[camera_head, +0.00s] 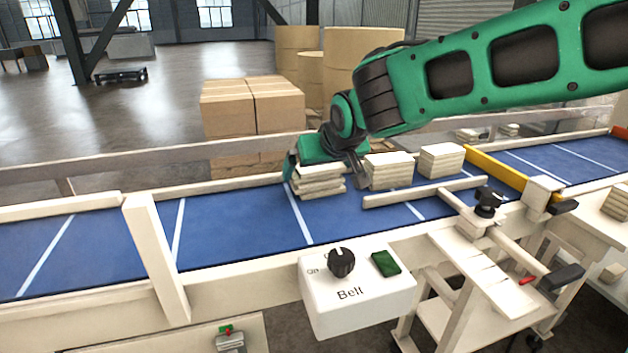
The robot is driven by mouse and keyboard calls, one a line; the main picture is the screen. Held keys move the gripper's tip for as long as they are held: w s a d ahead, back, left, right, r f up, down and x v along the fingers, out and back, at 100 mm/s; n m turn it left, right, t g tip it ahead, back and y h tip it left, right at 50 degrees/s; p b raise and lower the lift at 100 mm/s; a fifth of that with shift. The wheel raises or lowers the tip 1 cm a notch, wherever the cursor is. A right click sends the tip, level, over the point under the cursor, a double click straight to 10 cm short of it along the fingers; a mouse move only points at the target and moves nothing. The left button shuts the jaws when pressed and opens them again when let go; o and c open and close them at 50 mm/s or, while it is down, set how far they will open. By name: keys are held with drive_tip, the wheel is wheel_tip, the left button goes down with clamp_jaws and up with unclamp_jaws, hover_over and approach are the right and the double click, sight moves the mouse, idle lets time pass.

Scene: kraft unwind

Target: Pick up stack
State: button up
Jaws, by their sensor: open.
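Several cream-coloured stacks of flat pieces stand on the blue conveyor belt (245,215). The leftmost stack (319,182) is directly under my gripper (322,168), its layers slightly uneven. My gripper is open and points down, with one finger at the stack's left side and the other near its right side. I cannot tell whether the fingers touch it. A second stack (389,171) stands close on the right, and a third stack (441,160) stands farther right. My green arm reaches in from the upper right.
A wooden guide rail (415,192) lies along the belt's near side, and a yellow bar (497,168) crosses the belt at right. A white Belt control box (357,290) is on the front edge. Cartons (252,106) stand behind. The belt's left part is clear.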

drive_tip(key=c, duration=1)
drive_tip(key=shift+r, duration=0.2)
